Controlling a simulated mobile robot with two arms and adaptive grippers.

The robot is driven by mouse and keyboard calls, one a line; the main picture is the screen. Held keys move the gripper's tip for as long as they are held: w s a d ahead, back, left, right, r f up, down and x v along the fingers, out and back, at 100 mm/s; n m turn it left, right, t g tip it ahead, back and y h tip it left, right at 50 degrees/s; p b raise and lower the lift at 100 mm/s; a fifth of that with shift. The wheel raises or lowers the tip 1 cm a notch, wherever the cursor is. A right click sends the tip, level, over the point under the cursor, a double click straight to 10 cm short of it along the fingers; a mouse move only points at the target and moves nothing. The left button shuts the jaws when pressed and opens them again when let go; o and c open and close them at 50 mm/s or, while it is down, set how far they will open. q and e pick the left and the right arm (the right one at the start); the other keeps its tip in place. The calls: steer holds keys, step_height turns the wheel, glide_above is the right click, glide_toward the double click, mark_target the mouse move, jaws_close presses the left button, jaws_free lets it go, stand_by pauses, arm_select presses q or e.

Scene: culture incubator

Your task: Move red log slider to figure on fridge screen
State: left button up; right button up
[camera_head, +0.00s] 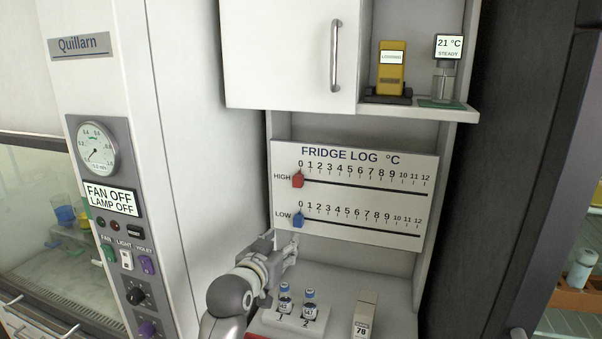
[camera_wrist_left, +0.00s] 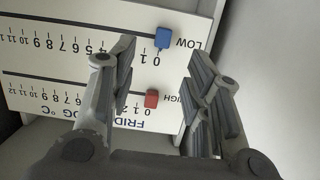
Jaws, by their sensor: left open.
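The red slider (camera_head: 297,180) sits at 0 on the HIGH scale of the white fridge log board (camera_head: 360,237). The blue slider (camera_head: 298,220) sits at 0 on the LOW scale below it. My left gripper (camera_head: 282,246) is open and empty, just under the board's lower left corner. In the left wrist view the board appears upside down. There the red slider (camera_wrist_left: 151,99) and the blue slider (camera_wrist_left: 163,38) show between the open fingers (camera_wrist_left: 160,62), apparently untouched. No screen here is labelled as the fridge's. My right gripper is out of view.
A small screen (camera_head: 449,47) reading 21 °C STEADY and a yellow device (camera_head: 391,67) stand on the upper shelf. Below the board are a rack (camera_head: 294,323) with blue-capped vials and a box marked 78 (camera_head: 365,315). A cabinet door (camera_head: 290,50) hangs above.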

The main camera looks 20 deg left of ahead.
mark_target(297, 178)
arm_select(q)
step_height(297, 178, up, 11)
steer(key=w+t, duration=0.2)
steer(key=w, duration=0.1)
steer(key=w+p, duration=0.1)
steer(key=w, duration=0.2)
steer(key=w+p, duration=0.2)
steer(key=w, duration=0.2)
steer(key=shift+w+r, duration=0.2)
steer(key=shift+w, duration=0.05)
steer(key=shift+w+f+p, duration=0.1)
steer(key=shift+w+p, duration=0.45)
steer(key=shift+w, duration=0.75)
jaws_close()
